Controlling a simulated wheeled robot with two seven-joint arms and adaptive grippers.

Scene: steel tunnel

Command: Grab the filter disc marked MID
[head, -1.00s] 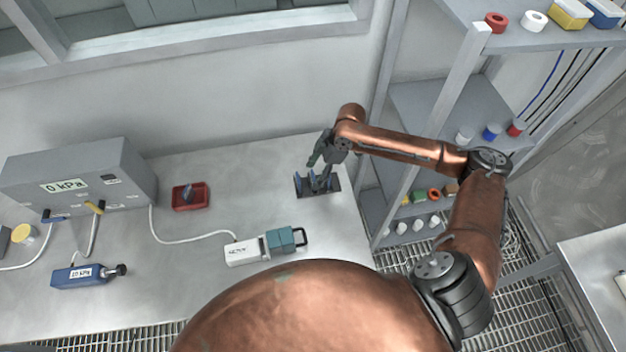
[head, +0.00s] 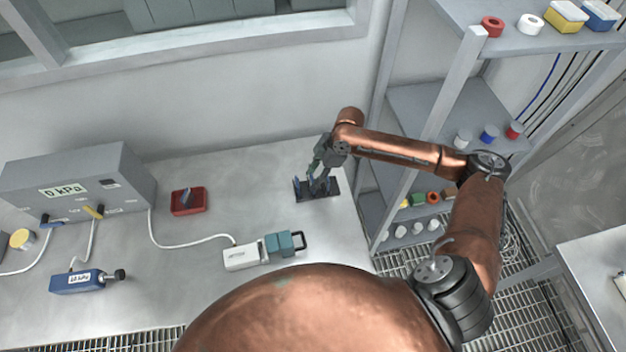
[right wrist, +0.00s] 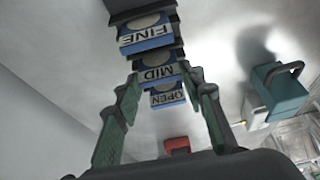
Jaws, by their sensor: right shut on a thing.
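The filter disc marked MID (right wrist: 158,74) is a blue-edged piece with a white label, in the middle of a row in the right wrist view. The disc marked FINE (right wrist: 146,36) is on one side of it and the one marked OPEN (right wrist: 168,97) on the other. They stand in a dark rack (head: 331,193) on the bench. My right gripper (right wrist: 162,82) has a green finger on each side of the MID disc and is shut on it. In the head view the right gripper (head: 315,180) is low at the rack, and its fingers partly hide the discs. My left gripper is not in view.
A white device with a teal block (head: 285,243) lies in front of the rack. A red tray (head: 189,201) is to the left, and a grey pressure box (head: 75,180) stands further left. Shelves (head: 430,110) rise close on the right. Bare bench lies between tray and rack.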

